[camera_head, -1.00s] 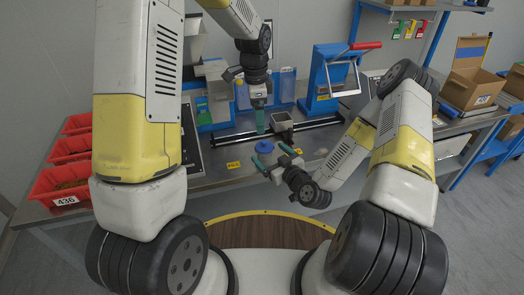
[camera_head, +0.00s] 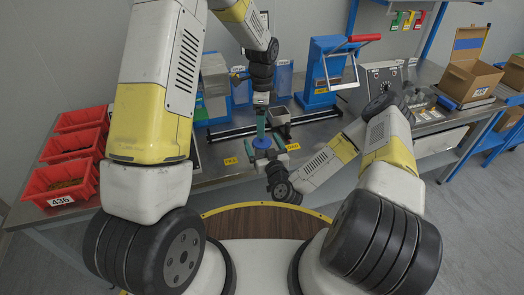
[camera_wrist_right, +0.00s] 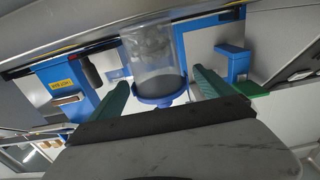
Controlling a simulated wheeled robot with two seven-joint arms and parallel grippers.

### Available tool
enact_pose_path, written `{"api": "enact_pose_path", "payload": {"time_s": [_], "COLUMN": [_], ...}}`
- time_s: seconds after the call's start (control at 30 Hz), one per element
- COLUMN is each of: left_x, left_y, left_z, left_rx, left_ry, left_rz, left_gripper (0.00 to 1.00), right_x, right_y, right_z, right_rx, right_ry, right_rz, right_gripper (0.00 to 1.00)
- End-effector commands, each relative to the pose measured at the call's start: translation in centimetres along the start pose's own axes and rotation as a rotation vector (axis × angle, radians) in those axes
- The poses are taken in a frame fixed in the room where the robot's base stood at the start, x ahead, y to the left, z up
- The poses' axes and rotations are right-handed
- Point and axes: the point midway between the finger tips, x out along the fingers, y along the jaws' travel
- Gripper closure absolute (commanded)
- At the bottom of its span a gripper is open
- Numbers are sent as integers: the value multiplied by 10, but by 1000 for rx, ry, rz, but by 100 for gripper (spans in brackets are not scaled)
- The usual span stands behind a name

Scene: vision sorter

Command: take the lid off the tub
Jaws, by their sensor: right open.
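The tub's blue lid (camera_head: 263,142) shows in the head view near the table's front edge. My left gripper (camera_head: 261,131) points down just above it. Its green fingers line up edge-on, so its opening and any contact are unclear. My right gripper (camera_head: 266,149) is open, with one green finger on each side of the tub. In the right wrist view, the clear tub (camera_wrist_right: 152,50) with a blue ring (camera_wrist_right: 160,96) and grey inside stands between the open right fingers (camera_wrist_right: 163,90). I cannot tell whether they touch it.
A small grey open box (camera_head: 279,117) stands behind the tub by a dark rail. A blue press with a red handle (camera_head: 363,38) stands behind. Red bins (camera_head: 70,180) are at the left, a cardboard box (camera_head: 470,80) at the right. Yellow labels lie on either side.

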Motion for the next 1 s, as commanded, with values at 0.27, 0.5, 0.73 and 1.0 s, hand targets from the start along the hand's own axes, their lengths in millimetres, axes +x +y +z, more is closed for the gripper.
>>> {"api": "enact_pose_path", "payload": {"time_s": [0.27,0.5,0.73,1.0], "left_x": [0,0,0,-6], "left_y": [0,0,0,-1], "left_z": [0,0,0,0], "left_rx": [-1,-1,-1,-60], "left_ry": [0,0,0,-1], "left_rz": [0,0,0,-2], "left_gripper": [15,15,15,12], "right_x": [5,5,5,5], "right_y": [0,0,0,0], "right_z": [0,0,0,0], "right_rx": [1,0,0,1], "right_ry": [0,-1,-1,-1], "right_rz": [-1,-1,-1,-1], "right_gripper": [8,42,87,100]}}
